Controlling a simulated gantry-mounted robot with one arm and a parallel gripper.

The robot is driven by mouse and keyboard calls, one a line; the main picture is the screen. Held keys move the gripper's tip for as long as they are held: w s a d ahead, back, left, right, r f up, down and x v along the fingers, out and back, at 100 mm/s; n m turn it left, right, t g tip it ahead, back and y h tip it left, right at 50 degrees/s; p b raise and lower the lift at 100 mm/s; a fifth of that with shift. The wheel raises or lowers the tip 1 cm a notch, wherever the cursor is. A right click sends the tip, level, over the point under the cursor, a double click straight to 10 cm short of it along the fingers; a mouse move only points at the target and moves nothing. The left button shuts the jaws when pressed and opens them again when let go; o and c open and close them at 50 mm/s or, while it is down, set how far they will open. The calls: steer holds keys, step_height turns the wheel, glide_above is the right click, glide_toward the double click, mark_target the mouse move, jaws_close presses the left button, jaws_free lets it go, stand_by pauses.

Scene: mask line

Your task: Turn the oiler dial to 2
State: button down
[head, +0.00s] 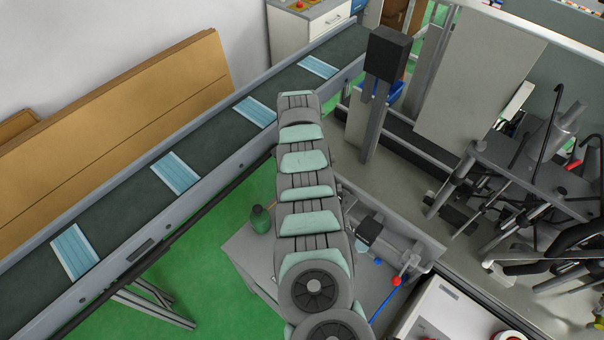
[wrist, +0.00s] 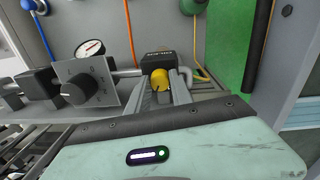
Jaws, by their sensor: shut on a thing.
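My gripper (wrist: 166,92) is in the wrist view, its two grey fingers closed on a yellow dial (wrist: 158,84). The dial sits below a black block (wrist: 157,58) with small lettering that seems to read "OILER". The dial's setting cannot be read, as the fingers cover its sides. In the head view my arm hides the gripper and the dial.
A black knob (wrist: 82,88) on a grey marked plate sits left of the gripper, with a round gauge (wrist: 90,48) above it. A green bottle (wrist: 193,5) and an orange hose (wrist: 205,45) are behind. A conveyor (head: 210,135) carries several blue masks.

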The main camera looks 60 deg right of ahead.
steer(key=shift+m, duration=0.4)
steer(key=c, duration=1.1)
jaws_free()
steer(key=shift+c, duration=0.2)
step_height(320, 180, up, 11)
steer(key=b, duration=0.2)
steer(key=shift+w+f, duration=0.15)
steer(key=shift+w, duration=0.1)
steer(key=shift+d, duration=0.1)
steer(key=shift+w+f, duration=0.1)
